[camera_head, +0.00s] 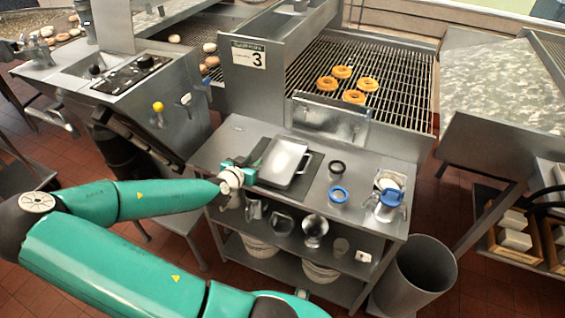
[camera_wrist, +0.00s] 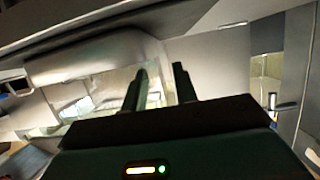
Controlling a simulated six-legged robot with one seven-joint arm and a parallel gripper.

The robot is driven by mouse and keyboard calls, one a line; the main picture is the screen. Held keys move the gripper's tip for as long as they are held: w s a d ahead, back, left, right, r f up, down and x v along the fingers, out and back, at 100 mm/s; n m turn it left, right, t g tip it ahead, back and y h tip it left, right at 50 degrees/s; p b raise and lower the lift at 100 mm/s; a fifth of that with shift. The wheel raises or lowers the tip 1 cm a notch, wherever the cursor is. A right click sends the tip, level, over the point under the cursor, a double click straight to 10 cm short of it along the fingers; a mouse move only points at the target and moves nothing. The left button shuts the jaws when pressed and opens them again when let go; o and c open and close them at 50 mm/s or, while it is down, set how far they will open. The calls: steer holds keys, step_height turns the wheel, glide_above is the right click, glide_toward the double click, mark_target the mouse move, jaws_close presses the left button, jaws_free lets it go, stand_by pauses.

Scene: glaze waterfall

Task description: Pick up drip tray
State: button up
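The drip tray is a shallow silver metal tray (camera_head: 284,161) lying on a dark mat on the steel bench in the head view. A shiny metal pan shape, probably this tray, fills the left of the wrist view (camera_wrist: 95,62). My gripper (camera_head: 247,165) is at the tray's left side, close to its edge; I cannot tell whether it touches. In the wrist view the two dark fingers of my gripper (camera_wrist: 159,85) stand apart with a gap between them. The tray's rounded edge shows near that gap, with no clear grip on it.
Metal cups stand on the shelf below. A fryer grate (camera_head: 330,62) with donuts lies behind. A grey bin (camera_head: 415,275) stands at the right.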

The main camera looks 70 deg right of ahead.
steer(key=x, duration=0.6)
steer(key=shift+s+d, duration=0.2)
steer(key=shift+d, duration=0.05)
jaws_close()
